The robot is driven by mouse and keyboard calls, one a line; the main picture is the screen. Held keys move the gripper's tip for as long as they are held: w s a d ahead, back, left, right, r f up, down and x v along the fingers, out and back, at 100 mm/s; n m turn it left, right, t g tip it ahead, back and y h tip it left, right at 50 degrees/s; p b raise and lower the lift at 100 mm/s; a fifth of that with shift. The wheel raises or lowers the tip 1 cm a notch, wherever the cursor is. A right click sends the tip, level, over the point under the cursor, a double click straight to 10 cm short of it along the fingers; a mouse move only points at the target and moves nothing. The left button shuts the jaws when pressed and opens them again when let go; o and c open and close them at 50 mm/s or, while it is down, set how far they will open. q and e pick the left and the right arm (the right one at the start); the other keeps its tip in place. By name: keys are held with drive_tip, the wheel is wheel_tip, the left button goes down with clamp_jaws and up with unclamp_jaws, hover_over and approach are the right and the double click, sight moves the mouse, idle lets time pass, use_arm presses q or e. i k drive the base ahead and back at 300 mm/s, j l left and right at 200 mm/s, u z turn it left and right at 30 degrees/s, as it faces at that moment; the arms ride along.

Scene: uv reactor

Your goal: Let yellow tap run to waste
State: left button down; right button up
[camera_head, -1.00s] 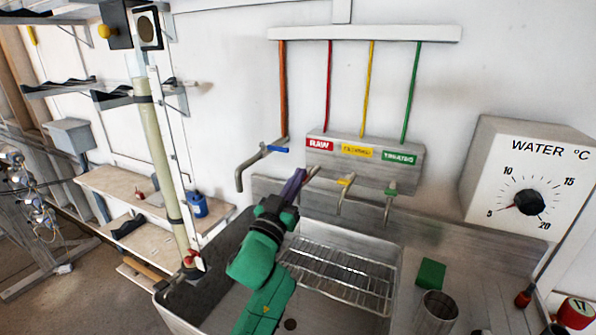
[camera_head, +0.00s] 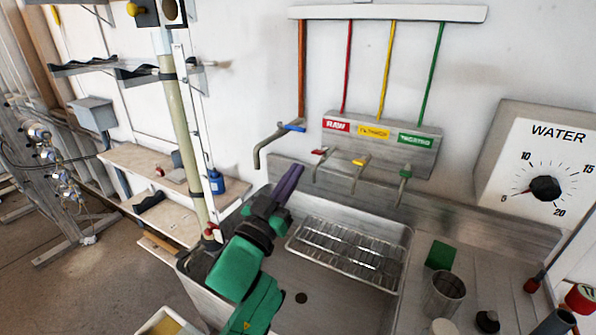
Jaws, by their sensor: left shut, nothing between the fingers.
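The yellow tap (camera_head: 360,163) is the middle of three small taps under the labelled grey box (camera_head: 382,146). Its yellow handle lies on top of a bent metal spout that points down over the sink. A red-handled tap (camera_head: 320,152) is to its left and a green-handled tap (camera_head: 404,173) to its right. A larger spout with a blue handle (camera_head: 291,127) is further left. My left gripper (camera_head: 294,172) is shut and empty, its purple fingers over the sink's back left, left of the red tap and apart from it. My right gripper is not in view.
The metal sink (camera_head: 398,290) holds a wire rack (camera_head: 345,250) below the taps. A green sponge (camera_head: 440,255) and a metal cup (camera_head: 444,293) stand on the right drainboard. A tall tube (camera_head: 184,140) rises at the sink's left.

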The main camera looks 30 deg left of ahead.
sight(361, 161)
drive_tip(key=k+l, duration=0.1)
drive_tip(key=k, duration=1.4)
